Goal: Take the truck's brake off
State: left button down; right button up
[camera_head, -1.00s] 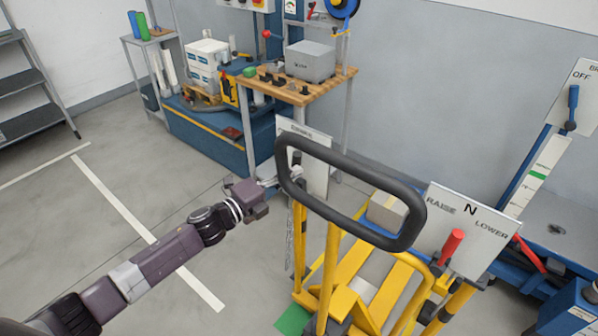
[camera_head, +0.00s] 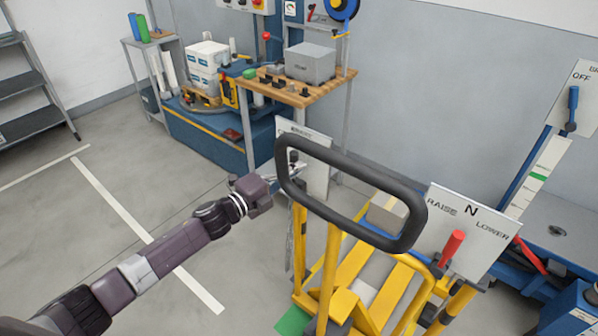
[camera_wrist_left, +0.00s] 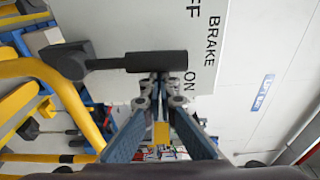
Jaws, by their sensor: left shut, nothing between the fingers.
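The yellow truck (camera_head: 329,270) with its black loop handle (camera_head: 350,167) stands at the lower middle of the head view. A white brake plate (camera_head: 318,178) rises behind the handle; the loop partly covers it. In the left wrist view, the plate (camera_wrist_left: 232,60) reads BRAKE, OFF and ON. A black brake lever (camera_wrist_left: 157,61) lies across it, its free end beside ON. My left gripper (camera_head: 298,169) is shut and empty at the loop's left side, by the plate. Its fingertips (camera_wrist_left: 160,88) are right below the lever's grip in the picture; I cannot tell if they touch.
A RAISE/N/LOWER panel (camera_head: 468,235) with a red lever (camera_head: 451,247) stands right of the handle. A blue lever (camera_head: 573,105) sits by another OFF sign at the far right. A wooden workbench (camera_head: 297,92) stands behind. Floor on the left is clear.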

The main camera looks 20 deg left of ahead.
pick_arm(q)
jog(key=w+a+n+t+b, duration=0.1)
jog(key=w+a+n+b, duration=0.1)
jog(key=a+n, duration=0.3)
jog(key=shift+a+n, duration=0.4)
jog(key=shift+n, duration=0.7)
jog(key=shift+a+f, duration=0.1)
jog(key=shift+f, duration=0.05)
jog(key=shift+f, duration=0.15)
